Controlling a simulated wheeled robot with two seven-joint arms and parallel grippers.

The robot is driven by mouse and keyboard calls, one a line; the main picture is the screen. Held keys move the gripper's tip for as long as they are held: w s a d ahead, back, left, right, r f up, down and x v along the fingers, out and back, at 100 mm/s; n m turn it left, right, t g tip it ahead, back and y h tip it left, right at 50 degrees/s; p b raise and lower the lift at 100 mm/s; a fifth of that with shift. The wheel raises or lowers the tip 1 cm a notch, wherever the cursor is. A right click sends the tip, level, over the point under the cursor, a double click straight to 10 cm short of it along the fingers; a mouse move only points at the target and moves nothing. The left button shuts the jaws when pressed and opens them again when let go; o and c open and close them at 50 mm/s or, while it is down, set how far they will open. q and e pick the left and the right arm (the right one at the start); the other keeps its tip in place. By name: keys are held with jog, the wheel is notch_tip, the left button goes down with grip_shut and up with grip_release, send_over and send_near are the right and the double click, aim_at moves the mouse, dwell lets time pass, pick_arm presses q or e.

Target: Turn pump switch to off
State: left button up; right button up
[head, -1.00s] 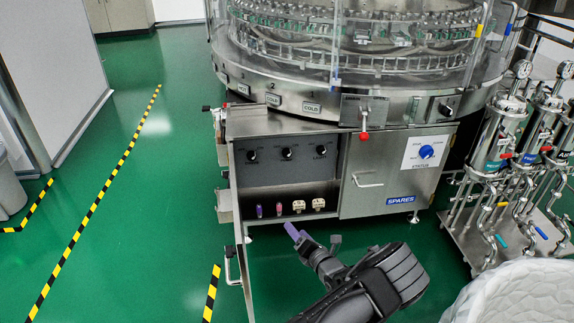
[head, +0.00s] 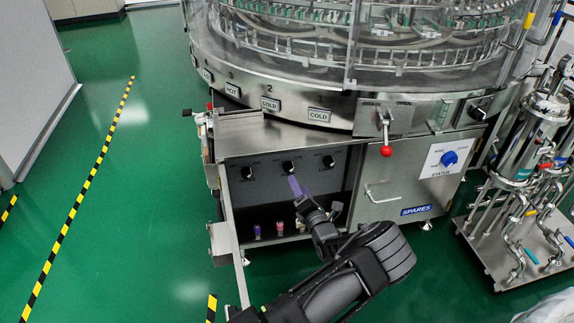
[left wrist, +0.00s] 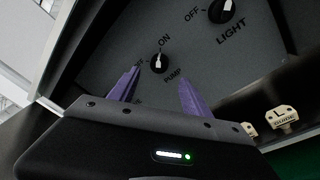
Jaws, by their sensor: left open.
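The pump switch (head: 289,167) is a small black knob with a white pointer, in the middle of three on the cabinet's dark recessed panel. In the left wrist view the pump switch (left wrist: 159,63) has "ON" above it and "PUMP" below. The label on its left is partly hidden by a finger. The pointer's exact setting is hard to tell. My left gripper (head: 298,188) is open, with purple fingers just below the knob in the head view. In the left wrist view my left gripper (left wrist: 158,88) has its fingers either side below the knob, nothing between them. My right gripper is out of view.
The light switch (left wrist: 227,10) is right of the pump switch. Another knob (head: 247,173) is on the left. Guide parts (left wrist: 282,117) stand on the shelf below. A red-tipped lever (head: 386,150) and blue status dial (head: 449,158) are to the right. Green floor is clear at left.

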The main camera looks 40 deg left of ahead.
aim_at(291, 171)
pick_arm(q)
jog(key=shift+s+d, duration=0.1)
jog(key=b+x, duration=0.2)
jog(key=x, duration=0.6)
jog(key=shift+d, duration=0.1)
grip_shut()
dwell(0.7)
